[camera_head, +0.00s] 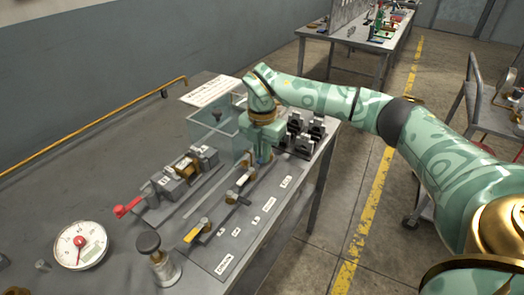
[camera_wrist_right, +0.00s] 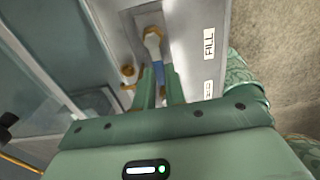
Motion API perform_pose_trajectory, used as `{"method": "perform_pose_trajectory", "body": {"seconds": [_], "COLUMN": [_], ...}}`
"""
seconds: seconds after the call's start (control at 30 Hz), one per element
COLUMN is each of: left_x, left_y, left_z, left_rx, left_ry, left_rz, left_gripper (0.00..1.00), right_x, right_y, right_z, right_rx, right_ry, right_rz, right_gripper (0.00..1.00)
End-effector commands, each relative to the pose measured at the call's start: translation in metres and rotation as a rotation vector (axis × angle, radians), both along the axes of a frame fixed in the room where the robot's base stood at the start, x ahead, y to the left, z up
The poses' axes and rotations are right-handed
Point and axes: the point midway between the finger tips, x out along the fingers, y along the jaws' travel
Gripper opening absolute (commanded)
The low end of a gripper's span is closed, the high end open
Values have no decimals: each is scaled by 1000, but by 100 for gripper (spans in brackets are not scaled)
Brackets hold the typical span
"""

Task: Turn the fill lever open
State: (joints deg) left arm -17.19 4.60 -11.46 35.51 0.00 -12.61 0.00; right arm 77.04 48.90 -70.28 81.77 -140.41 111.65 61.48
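The fill lever (camera_wrist_right: 158,72) shows in the right wrist view as a blue handle on a grey shank, with a brass nut at its far end. The label FILL (camera_wrist_right: 209,44) is on the panel to its right. My right gripper (camera_wrist_right: 160,82) has its two green fingers close together, one on each side of the blue handle, and looks shut on it. In the head view my right gripper (camera_head: 262,156) points down at the far end of the valve panel (camera_head: 228,238) and hides most of the lever there. My left gripper is not in view.
A clear tank (camera_head: 212,130) stands behind the valves. A yellow-handled lever (camera_head: 196,232), a red-handled valve (camera_head: 127,207), a black knob (camera_head: 149,242) and a round gauge (camera_head: 80,245) are nearer. Black clamps (camera_head: 303,138) sit close right of my gripper. The floor beyond the bench edge is open.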

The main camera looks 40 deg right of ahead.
Motion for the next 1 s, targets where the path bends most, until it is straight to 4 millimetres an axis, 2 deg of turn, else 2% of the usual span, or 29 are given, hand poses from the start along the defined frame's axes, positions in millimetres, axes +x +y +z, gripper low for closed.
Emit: {"method": "perform_pose_trajectory", "body": {"seconds": [0.23, 0.43, 1.0], "left_x": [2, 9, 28], "left_y": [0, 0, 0], "left_z": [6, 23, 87], "left_rx": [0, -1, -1], "left_ry": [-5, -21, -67], "left_rz": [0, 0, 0], "left_gripper": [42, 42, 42], "right_x": [-1, -5, -18], "right_y": [0, -2, -16], "right_z": [2, 6, 6], "right_rx": [0, -1, 0], "right_ry": [0, -1, -1], "right_rz": [29, 124, 638], "right_gripper": [0, 0, 0]}}
